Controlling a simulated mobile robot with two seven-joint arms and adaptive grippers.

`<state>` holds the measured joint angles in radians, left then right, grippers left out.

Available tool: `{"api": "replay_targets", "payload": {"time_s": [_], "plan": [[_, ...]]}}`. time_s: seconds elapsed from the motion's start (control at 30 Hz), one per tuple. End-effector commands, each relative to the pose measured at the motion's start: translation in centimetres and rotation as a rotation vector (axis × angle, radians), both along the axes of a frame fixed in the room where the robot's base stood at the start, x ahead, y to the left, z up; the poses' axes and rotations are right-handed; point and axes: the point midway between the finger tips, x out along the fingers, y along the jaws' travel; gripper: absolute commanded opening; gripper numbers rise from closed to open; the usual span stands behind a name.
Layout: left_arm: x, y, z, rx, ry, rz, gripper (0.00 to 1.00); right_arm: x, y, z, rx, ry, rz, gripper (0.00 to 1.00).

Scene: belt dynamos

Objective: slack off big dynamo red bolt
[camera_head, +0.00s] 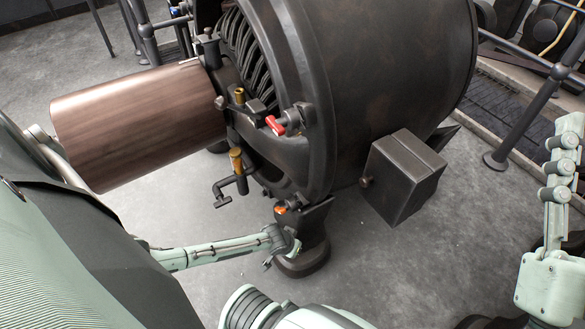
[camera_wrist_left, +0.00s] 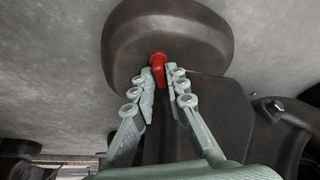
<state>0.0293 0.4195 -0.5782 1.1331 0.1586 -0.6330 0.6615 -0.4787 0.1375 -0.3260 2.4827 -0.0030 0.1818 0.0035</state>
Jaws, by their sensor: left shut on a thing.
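The big dynamo (camera_head: 375,70) is a large dark drum with a copper-brown cylinder (camera_head: 130,115) at its left. In the left wrist view, the red bolt (camera_wrist_left: 158,66) stands out from a dark rounded part (camera_wrist_left: 165,30). My left gripper (camera_wrist_left: 160,78) is shut on the red bolt, one finger on each side of it. In the head view, my left gripper (camera_head: 285,244) is low by the dynamo's foot (camera_head: 303,264), and I cannot make out the bolt there.
A red-handled part (camera_head: 275,125) and an orange-topped part (camera_head: 281,210) sit on the dynamo's front. A dark box (camera_head: 402,178) juts out at its right. Metal railings (camera_head: 525,110) stand at the back right. Grey floor (camera_head: 440,260) is open at the front right.

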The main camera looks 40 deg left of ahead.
Motion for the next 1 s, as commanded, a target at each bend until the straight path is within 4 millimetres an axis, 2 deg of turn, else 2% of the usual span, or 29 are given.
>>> {"api": "replay_targets", "payload": {"time_s": [0.4,0.7,0.73,0.87,1.0], "plan": [[0.03,0.16,0.00,0.000,0.000,-0.256,0.00,0.32,0.31,-0.67,-0.017,0.052,0.006,0.40],[-0.02,0.09,-0.02,-0.001,0.000,-0.268,0.00,0.31,0.30,-0.65,-0.016,0.051,0.005,0.40],[-0.02,0.09,-0.02,-0.001,0.000,-0.267,0.16,0.31,0.30,-0.65,-0.016,0.051,0.005,0.40],[-0.03,0.10,-0.02,-0.001,0.000,-0.267,0.32,0.32,0.29,-0.65,-0.016,0.051,0.005,0.40],[-0.02,0.12,-0.01,0.000,0.000,-0.265,0.32,0.33,0.28,-0.66,-0.016,0.051,0.005,0.40]]}}
